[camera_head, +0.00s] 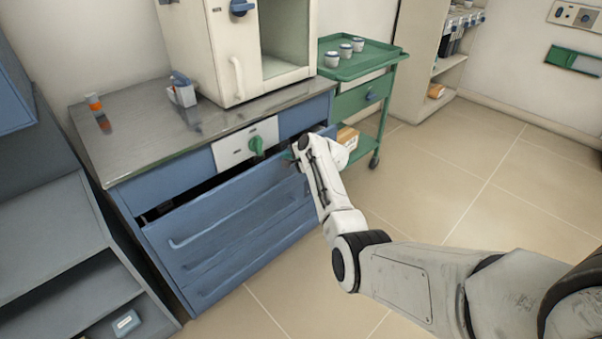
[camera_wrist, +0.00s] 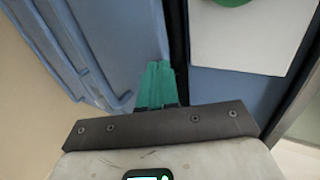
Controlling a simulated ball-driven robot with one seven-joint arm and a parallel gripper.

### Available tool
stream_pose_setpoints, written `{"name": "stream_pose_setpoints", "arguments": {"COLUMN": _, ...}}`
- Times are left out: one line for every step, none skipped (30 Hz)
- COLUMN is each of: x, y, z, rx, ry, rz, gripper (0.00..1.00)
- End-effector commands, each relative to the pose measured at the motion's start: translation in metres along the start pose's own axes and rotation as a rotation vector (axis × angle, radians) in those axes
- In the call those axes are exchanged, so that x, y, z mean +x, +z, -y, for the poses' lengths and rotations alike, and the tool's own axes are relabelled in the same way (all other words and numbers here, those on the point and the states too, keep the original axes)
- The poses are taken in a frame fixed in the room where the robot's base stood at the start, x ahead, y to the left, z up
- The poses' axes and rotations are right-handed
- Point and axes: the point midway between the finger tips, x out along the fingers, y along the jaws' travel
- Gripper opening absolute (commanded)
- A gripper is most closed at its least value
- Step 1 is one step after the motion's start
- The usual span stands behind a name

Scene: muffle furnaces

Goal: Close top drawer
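The blue top drawer (camera_head: 215,215) of the bench cabinet stands partly open. A dark gap shows between its front and the cabinet body, and its long bar handle runs along the front. My gripper (camera_head: 291,154) is at the right part of the drawer's upper edge. In the wrist view, my green fingers (camera_wrist: 156,84) are together beside the blue drawer front (camera_wrist: 110,40), next to the dark gap. I see nothing held between them. Whether they touch the drawer is unclear.
A white panel (camera_head: 229,151) with a green knob (camera_head: 257,145) sits above the drawer. A furnace (camera_head: 225,60) stands on the metal worktop (camera_head: 140,120). A green cart (camera_head: 345,102) with several cups is to the right. The tiled floor (camera_head: 450,190) at right is clear.

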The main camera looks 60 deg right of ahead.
Motion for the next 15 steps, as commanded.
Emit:
{"name": "stream_pose_setpoints", "arguments": {"x": 0.01, "y": 0.0, "z": 0.0, "rx": 0.0, "ry": -0.001, "rz": 0.001, "gripper": 0.0}}
{"name": "stream_pose_setpoints", "arguments": {"x": 0.013, "y": 0.0, "z": 0.002, "rx": 0.0, "ry": -0.001, "rz": 0.001, "gripper": 0.0}}
{"name": "stream_pose_setpoints", "arguments": {"x": 0.017, "y": 0.0, "z": 0.004, "rx": 0.0, "ry": 0.0, "rz": 0.0, "gripper": 0.0}}
{"name": "stream_pose_setpoints", "arguments": {"x": 0.019, "y": 0.0, "z": 0.006, "rx": 0.0, "ry": 0.0, "rz": 0.0, "gripper": 0.0}}
{"name": "stream_pose_setpoints", "arguments": {"x": 0.021, "y": 0.0, "z": 0.008, "rx": 0.0, "ry": 0.0, "rz": 0.0, "gripper": 0.0}}
{"name": "stream_pose_setpoints", "arguments": {"x": 0.024, "y": 0.0, "z": 0.01, "rx": 0.001, "ry": -0.001, "rz": 0.0, "gripper": 0.0}}
{"name": "stream_pose_setpoints", "arguments": {"x": 0.026, "y": 0.0, "z": 0.011, "rx": 0.001, "ry": -0.001, "rz": 0.0, "gripper": 0.0}}
{"name": "stream_pose_setpoints", "arguments": {"x": 0.027, "y": -0.001, "z": 0.013, "rx": 0.002, "ry": -0.001, "rz": -0.001, "gripper": 0.0}}
{"name": "stream_pose_setpoints", "arguments": {"x": 0.029, "y": 0.0, "z": 0.014, "rx": 0.002, "ry": 0.0, "rz": 0.0, "gripper": 0.0}}
{"name": "stream_pose_setpoints", "arguments": {"x": 0.03, "y": 0.0, "z": 0.015, "rx": 0.002, "ry": 0.0, "rz": 0.0, "gripper": 0.0}}
{"name": "stream_pose_setpoints", "arguments": {"x": 0.03, "y": -0.001, "z": 0.016, "rx": 0.002, "ry": 0.0, "rz": -0.001, "gripper": 0.0}}
{"name": "stream_pose_setpoints", "arguments": {"x": 0.031, "y": -0.001, "z": 0.017, "rx": 0.001, "ry": 0.0, "rz": -0.001, "gripper": 0.0}}
{"name": "stream_pose_setpoints", "arguments": {"x": 0.032, "y": -0.001, "z": 0.018, "rx": 0.001, "ry": -0.001, "rz": -0.001, "gripper": 0.0}}
{"name": "stream_pose_setpoints", "arguments": {"x": 0.032, "y": 0.0, "z": 0.018, "rx": 0.001, "ry": -0.001, "rz": -0.001, "gripper": 0.0}}
{"name": "stream_pose_setpoints", "arguments": {"x": 0.032, "y": 0.0, "z": 0.019, "rx": 0.001, "ry": -0.002, "rz": -0.001, "gripper": 0.0}}
